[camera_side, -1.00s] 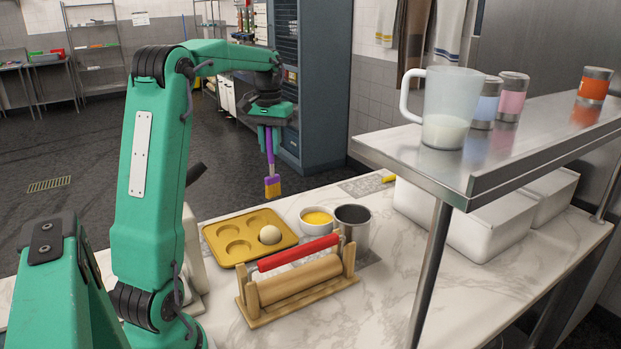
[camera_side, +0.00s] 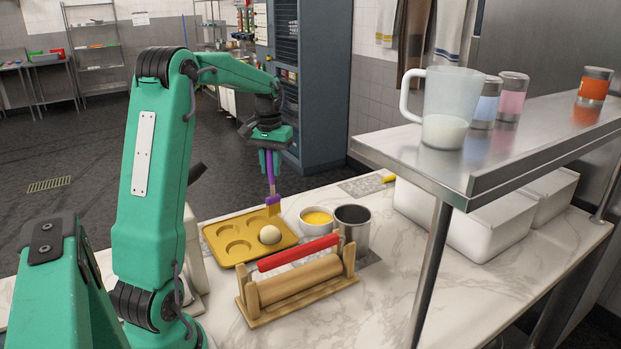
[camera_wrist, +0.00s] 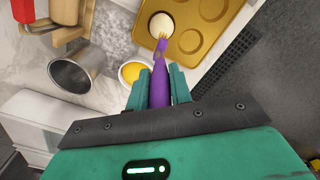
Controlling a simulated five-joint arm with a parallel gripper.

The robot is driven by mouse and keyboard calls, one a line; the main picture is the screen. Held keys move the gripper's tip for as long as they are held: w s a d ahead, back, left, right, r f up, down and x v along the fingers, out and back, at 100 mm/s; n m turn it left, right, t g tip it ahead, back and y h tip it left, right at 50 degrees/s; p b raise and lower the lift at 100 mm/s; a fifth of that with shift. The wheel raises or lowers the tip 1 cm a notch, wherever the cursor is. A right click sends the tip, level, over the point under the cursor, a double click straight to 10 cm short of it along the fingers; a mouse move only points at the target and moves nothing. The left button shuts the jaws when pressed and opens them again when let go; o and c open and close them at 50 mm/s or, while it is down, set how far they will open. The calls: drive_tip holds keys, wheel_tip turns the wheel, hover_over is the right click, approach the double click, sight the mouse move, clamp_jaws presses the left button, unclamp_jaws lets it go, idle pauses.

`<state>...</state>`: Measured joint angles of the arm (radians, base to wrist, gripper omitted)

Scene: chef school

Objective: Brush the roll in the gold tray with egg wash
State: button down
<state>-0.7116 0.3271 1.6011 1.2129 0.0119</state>
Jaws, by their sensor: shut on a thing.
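My gripper (camera_side: 269,162) is shut on the purple handle of a brush (camera_side: 272,189), which hangs bristles down. The yellow bristles are just above the far right part of the gold tray (camera_side: 222,263), close to the roll; I cannot tell whether they touch anything. The pale round roll (camera_side: 270,234) sits in one cup of the tray, and the other cups look empty. A white bowl of yellow egg wash (camera_side: 317,218) stands right of the tray. In the wrist view, the brush (camera_wrist: 160,80) points toward the roll (camera_wrist: 161,23), with the egg wash bowl (camera_wrist: 133,72) to its left.
A metal cup (camera_side: 353,230) stands right of the bowl. A steel shelf (camera_side: 470,185) with a jug (camera_side: 449,105) and jars overhangs the right side. White bins sit beneath it.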

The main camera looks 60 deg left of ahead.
wheel_tip(320, 180, down, 2)
drive_tip(key=shift+f, duration=0.25)
drive_tip(key=shift+s+f, duration=0.25)
drive_tip(key=shift+s, duration=0.25)
drive_tip(key=shift+s+f, duration=0.25)
drive_tip(key=shift+s, duration=0.2)
wheel_tip(320, 180, up, 8)
drive_tip(key=s, duration=0.1)
drive_tip(key=shift+s+d, duration=0.25)
drive_tip(key=shift+d, duration=0.1)
idle(0.5)
